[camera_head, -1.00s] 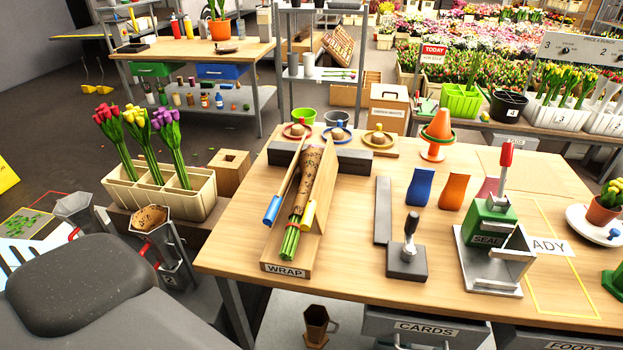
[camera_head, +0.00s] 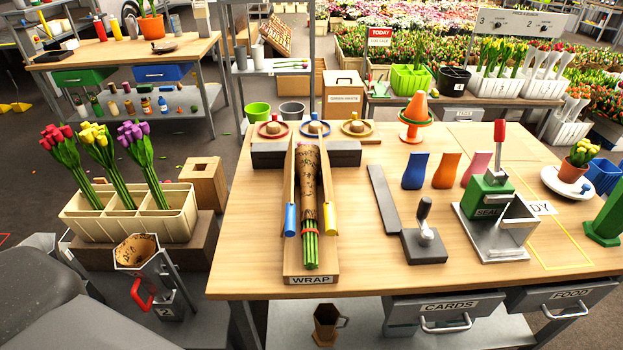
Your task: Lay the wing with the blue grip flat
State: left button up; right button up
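The wooden wrapping stand (camera_head: 311,276), labelled WRAP, sits at the front left of the main table. Its wing with the blue grip (camera_head: 290,220) stands up along the left side of the bunch, seen nearly edge-on. The wing with the yellow grip (camera_head: 329,218) stands likewise on the right side. Between them lies a bunch in brown speckled paper (camera_head: 309,185), its green stems (camera_head: 311,252) toward me and a red band around them. Neither of my grippers is in view, and nothing touches the wings.
A dark grey block (camera_head: 265,155) and several ringed dishes are behind the stand. A tulip planter (camera_head: 130,218) and a hexagonal holder (camera_head: 145,255) are left of the table (camera_head: 240,240).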

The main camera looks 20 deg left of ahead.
aim_at(288, 205)
jog(key=j, duration=0.4)
jog(key=k+j+z, duration=0.1)
jog(key=j, duration=0.3)
jog(key=k+j, duration=0.1)
jog(key=j, duration=0.3)
jog(key=k+j+z, duration=0.1)
jog(key=j, duration=0.25)
jog(key=l+u, duration=0.15)
jog(key=u, duration=0.25)
jog(key=i+l+u, duration=0.1)
jog(key=u, duration=0.3)
jog(key=l+u, duration=0.2)
jog(key=u, duration=0.25)
jog(key=l+u, duration=0.25)
jog(key=l, duration=0.2)
jog(key=k+l+u, duration=0.25)
jog(key=l, duration=0.15)
jog(key=k+l, duration=0.1)
jog(key=l, duration=0.3)
jog(key=k+l+u, duration=0.1)
jog(key=l, duration=0.3)
jog(key=k+l, duration=0.1)
jog(key=l, duration=0.25)
jog(key=k+l+u, duration=0.1)
jog(key=l, duration=0.3)
jog(key=k+l, duration=0.15)
jog(key=l, duration=0.25)
